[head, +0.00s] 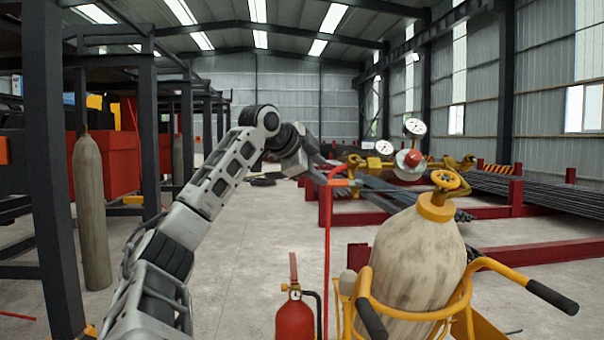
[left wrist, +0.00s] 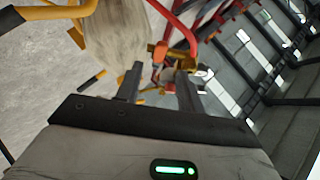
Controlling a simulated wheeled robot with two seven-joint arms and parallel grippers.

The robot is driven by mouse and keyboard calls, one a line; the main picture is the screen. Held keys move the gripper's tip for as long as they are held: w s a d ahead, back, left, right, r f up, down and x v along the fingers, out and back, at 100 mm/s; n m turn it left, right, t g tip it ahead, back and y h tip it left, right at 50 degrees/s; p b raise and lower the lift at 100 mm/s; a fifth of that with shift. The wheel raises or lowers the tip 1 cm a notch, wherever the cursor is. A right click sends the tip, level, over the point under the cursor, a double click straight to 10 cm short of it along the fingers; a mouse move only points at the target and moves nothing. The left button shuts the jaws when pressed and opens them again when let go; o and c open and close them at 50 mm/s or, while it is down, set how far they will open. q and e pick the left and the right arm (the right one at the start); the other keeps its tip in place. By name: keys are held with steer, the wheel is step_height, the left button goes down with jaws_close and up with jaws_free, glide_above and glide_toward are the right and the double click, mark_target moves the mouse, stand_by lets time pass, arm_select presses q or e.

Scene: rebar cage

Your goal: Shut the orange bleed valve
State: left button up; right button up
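The orange piece that looks like the bleed valve (head: 345,183) is a small lever-like part near the top of a thin red pipe (head: 326,240). In the left wrist view an orange part (left wrist: 160,54) shows beyond my fingertips, roughly between them, close to a curved red hose or pipe (left wrist: 183,25). My left gripper (head: 322,163) is just left of and above the orange piece in the head view. Its two dark fingers (left wrist: 158,82) stand apart with nothing clearly held between them. Whether a finger touches the valve I cannot tell. My right gripper is in neither view.
A worn gas cylinder (head: 415,262) with a yellow valve wheel (head: 450,182) stands in a yellow trolley (head: 400,312) at right. Two gauges (head: 384,147) and a regulator with a red knob (head: 414,158) are above. A fire extinguisher (head: 295,318) stands below. Floor at left centre is clear.

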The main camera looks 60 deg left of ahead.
arm_select(q)
steer(key=b+v, duration=0.1)
steer(key=v, duration=0.5)
steer(key=shift+s+r, duration=0.25)
steer(key=shift+s, duration=0.05)
steer(key=shift+d+f, duration=0.1)
